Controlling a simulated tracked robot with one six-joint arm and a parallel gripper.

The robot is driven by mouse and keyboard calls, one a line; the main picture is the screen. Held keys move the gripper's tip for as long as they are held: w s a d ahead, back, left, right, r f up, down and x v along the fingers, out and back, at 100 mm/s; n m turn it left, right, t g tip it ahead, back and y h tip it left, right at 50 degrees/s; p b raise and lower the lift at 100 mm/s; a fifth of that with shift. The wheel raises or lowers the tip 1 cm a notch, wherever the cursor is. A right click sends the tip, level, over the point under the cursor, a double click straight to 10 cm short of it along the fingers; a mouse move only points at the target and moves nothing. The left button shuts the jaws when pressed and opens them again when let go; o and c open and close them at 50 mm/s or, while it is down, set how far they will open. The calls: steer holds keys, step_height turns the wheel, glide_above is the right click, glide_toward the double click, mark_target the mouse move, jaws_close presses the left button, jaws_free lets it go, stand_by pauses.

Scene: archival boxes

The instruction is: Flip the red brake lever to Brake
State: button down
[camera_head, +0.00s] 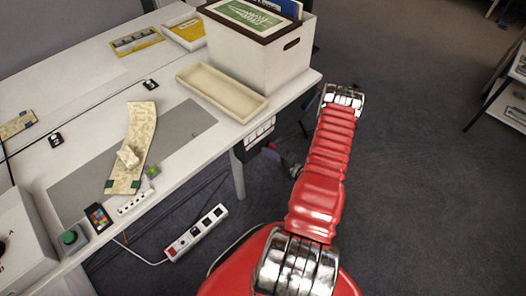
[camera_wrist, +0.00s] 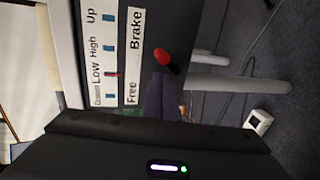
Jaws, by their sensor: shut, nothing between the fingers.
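The red brake lever (camera_wrist: 162,56) shows in the wrist view on a dark panel under the table edge. Its red knob is beside the lower end of the "Brake" label (camera_wrist: 136,30), with the "Free" label (camera_wrist: 131,92) farther down. My gripper (camera_wrist: 162,90) is shut and empty, its purple fingers just below the lever in that view, on the "Free" side. I cannot tell whether they touch the lever. In the head view my gripper (camera_head: 271,152) is by the table's right front edge, and the lever cannot be made out there.
A white label strip (camera_wrist: 106,55) with "Up", "High" and "Low" and small buttons is beside the lever. The white table (camera_head: 180,70) carries a tray (camera_head: 222,93) and an archival box (camera_head: 250,60). A power strip (camera_head: 196,233) lies on the floor. The floor at right is mostly clear.

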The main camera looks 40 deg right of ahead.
steer(key=s, duration=0.2)
steer(key=s+a, duration=0.1)
steer(key=s, duration=0.2)
steer(key=shift+s+a, duration=0.2)
steer(key=shift+s, duration=0.05)
stand_by(0.8)
